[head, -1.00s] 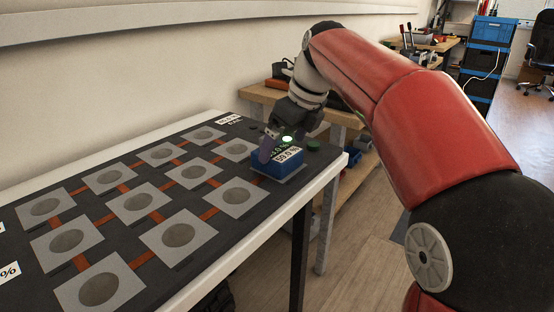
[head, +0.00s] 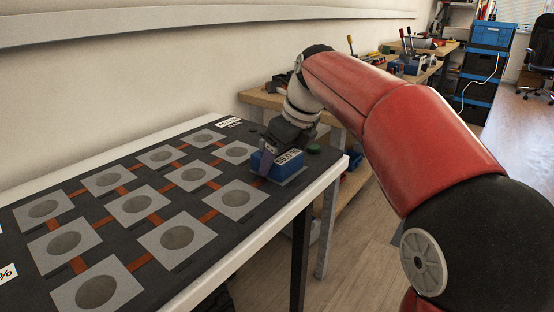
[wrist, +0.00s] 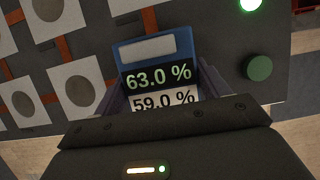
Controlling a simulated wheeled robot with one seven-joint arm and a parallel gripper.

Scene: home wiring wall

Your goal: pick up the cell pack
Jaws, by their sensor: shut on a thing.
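The cell pack (head: 284,167) is a blue block with a white label reading about 59.0 %, at the far right end of the dark board. In the wrist view the cell pack (wrist: 143,50) shows a dark display reading 63.0 % above the white 59.0 % label. My gripper (head: 269,161) is at the pack, with a finger along its side. In the wrist view my gripper (wrist: 158,95) has a finger on each side of the pack and is shut on it. The pack's underside is hidden, so I cannot tell if it is off the board.
The dark board (head: 125,168) carries several grey plates with round discs, joined by orange strips. A green button (wrist: 258,68) and a lit green lamp (wrist: 250,4) are right of the pack. A wooden workbench (head: 262,98) stands behind.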

